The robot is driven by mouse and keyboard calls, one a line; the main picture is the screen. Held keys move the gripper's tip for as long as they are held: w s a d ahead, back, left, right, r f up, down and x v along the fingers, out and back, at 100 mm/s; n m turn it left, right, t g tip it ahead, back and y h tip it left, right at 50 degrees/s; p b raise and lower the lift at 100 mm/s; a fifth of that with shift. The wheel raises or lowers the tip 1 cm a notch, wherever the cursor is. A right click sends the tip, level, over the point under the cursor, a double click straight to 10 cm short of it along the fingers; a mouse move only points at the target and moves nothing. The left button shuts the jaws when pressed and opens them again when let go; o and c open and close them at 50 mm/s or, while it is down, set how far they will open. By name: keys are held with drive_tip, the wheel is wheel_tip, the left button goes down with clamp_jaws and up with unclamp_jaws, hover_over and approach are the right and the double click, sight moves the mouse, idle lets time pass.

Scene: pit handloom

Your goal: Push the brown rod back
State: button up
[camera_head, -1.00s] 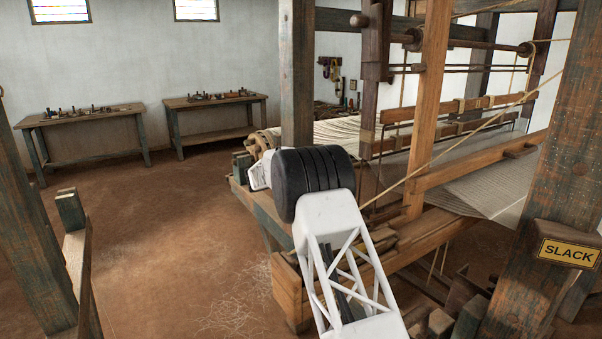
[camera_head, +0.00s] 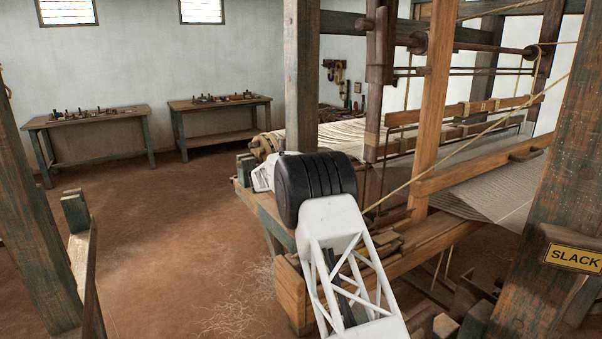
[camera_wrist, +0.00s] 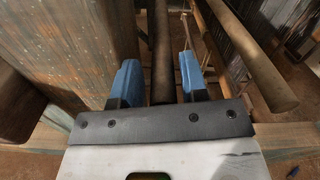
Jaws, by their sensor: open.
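My gripper (camera_wrist: 157,70) shows in the wrist view with its two blue fingers apart. A dark brown rod (camera_wrist: 162,45) runs lengthwise through the gap between them, its near end hidden behind the gripper's dark plate. The fingers are not closed on it, and I cannot tell whether either touches it. A lighter brown rod (camera_wrist: 248,52) with a round, free near end slants down at the right, apart from the fingers. I cannot tell which of the two is the task's rod. In the head view my fingers are hidden behind my black wrist joint.
A thick, worn post (camera_wrist: 75,45) stands close left of the fingers. In the head view the loom's wooden post (camera_head: 432,110) and woven cloth (camera_head: 490,195) are at the right, beside a "SLACK" sign (camera_head: 575,257). The floor (camera_head: 160,230) at left is mostly open.

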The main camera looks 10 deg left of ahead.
drive_tip(key=v, duration=1.2)
drive_tip(key=shift+d+r, duration=0.1)
